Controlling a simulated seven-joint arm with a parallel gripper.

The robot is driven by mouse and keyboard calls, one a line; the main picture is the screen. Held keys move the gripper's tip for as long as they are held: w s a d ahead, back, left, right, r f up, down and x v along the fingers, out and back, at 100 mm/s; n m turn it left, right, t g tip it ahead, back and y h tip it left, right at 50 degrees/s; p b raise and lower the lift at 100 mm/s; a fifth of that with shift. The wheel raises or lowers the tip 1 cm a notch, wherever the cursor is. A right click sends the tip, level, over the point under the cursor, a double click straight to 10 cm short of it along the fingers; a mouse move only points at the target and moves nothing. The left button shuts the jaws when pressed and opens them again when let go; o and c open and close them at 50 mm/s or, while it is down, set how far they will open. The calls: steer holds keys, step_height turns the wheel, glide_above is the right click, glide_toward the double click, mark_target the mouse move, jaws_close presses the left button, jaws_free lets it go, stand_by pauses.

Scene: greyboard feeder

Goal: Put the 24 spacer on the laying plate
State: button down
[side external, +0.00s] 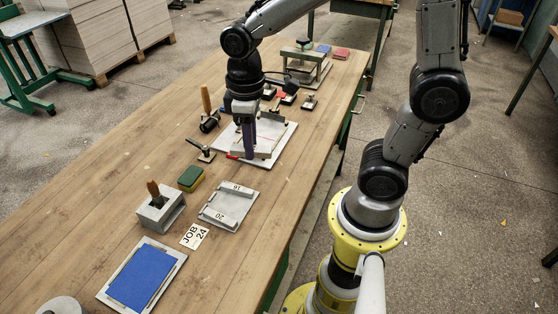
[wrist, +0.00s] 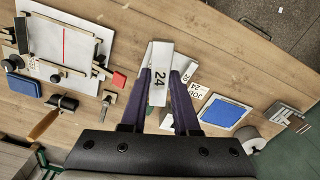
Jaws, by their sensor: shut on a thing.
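My gripper (wrist: 158,88) is shut on a pale block marked 24, the 24 spacer (wrist: 159,72), with a dark purple finger on each side. In the side view my gripper (side external: 249,155) holds the spacer (side external: 266,149) so that it appears in front of a white plate with a red line (side external: 284,147), which looks like the laying plate. Height above the plate is hard to judge. In the wrist view this plate (wrist: 47,42) is at upper left, apart from the spacer. My fingers hide part of the spacer.
A grey rack (side external: 228,206) holds pieces marked 16 and 20. Near it are a JOB 24 card (side external: 194,236), a sponge (side external: 191,178), a grey block with a wooden handle (side external: 160,210) and a blue sheet on a tray (side external: 143,277). A small clamp (side external: 201,150) stands left of my gripper.

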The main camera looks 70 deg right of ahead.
steer(key=w+d, duration=0.5)
steer(key=w, duration=0.1)
steer(key=w+d+f+m, duration=0.1)
steer(key=d+f, duration=0.2)
steer(key=d, duration=0.2)
steer(key=w+d+f+m, duration=0.1)
steer(key=d+f, duration=0.1)
steer(key=d, duration=0.4)
steer(key=d+f+m, duration=0.1)
steer(key=d+f, duration=0.2)
steer(key=d, duration=0.2)
steer(key=shift+w+d+f, duration=0.35)
steer(key=shift+w+d, duration=0.05)
glide_above(262, 137)
steer(key=shift+w+f, duration=0.1)
steer(key=shift+f, duration=2.05)
steer(key=shift+f, duration=0.8)
steer(key=c, duration=0.6)
jaws_free()
